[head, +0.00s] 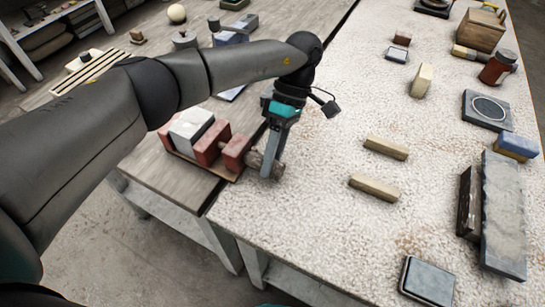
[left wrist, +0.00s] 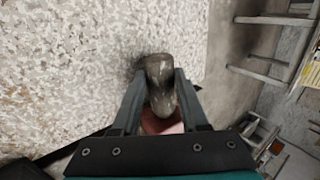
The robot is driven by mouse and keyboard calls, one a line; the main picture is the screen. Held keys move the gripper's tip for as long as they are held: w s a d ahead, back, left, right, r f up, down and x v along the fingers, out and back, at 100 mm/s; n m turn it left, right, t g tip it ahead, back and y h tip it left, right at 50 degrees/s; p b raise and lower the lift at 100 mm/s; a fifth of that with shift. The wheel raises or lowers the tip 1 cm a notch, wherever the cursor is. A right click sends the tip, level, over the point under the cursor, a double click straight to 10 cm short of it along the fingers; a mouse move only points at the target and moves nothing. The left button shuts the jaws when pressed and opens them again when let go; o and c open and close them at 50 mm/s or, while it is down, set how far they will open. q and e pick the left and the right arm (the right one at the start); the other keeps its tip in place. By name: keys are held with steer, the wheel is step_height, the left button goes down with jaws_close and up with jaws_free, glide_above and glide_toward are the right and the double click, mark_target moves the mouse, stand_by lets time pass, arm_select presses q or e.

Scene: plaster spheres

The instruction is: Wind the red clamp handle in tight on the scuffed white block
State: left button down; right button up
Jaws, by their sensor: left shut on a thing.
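My left gripper (head: 270,170) points down at the clamp's right end. Its fingers (left wrist: 161,95) are shut on the handle, one on each side. My right gripper is not in view.
Two tan sticks (head: 386,148) lie right of the gripper on the speckled table. Further right are a dark-framed pad (head: 428,281), a long grey slab (head: 503,215) and a round-marked plate (head: 487,110). The table between clamp and sticks is clear.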

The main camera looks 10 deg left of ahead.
arm_select(q)
steer(key=shift+c, duration=2.1)
jaws_free()
steer(key=v, duration=1.2)
steer(key=shift+p, duration=0.45)
